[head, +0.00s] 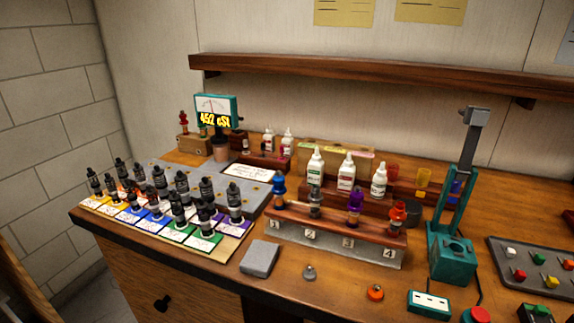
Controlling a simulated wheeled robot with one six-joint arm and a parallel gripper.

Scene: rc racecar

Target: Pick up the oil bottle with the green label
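Three white bottles with pointed caps stand on the brown wooden rack (327,199) right of the picture's centre. The left one, an oil bottle (315,171), has a label that looks green. The middle bottle (346,173) has a red label. The right bottle (379,182) is shorter in view and its label is too small to read. The bottle with the green label stands upright, its lower part close behind the row of coloured shock parts. My gripper is not in view.
In front stands a numbered rack (330,240) with blue, grey, purple and orange-topped parts. A teal press (452,250) rises at the right. Dark shocks on coloured cards (203,243) fill the left. A wooden shelf (380,82) overhangs the back. Two more white bottles (287,143) stand behind.

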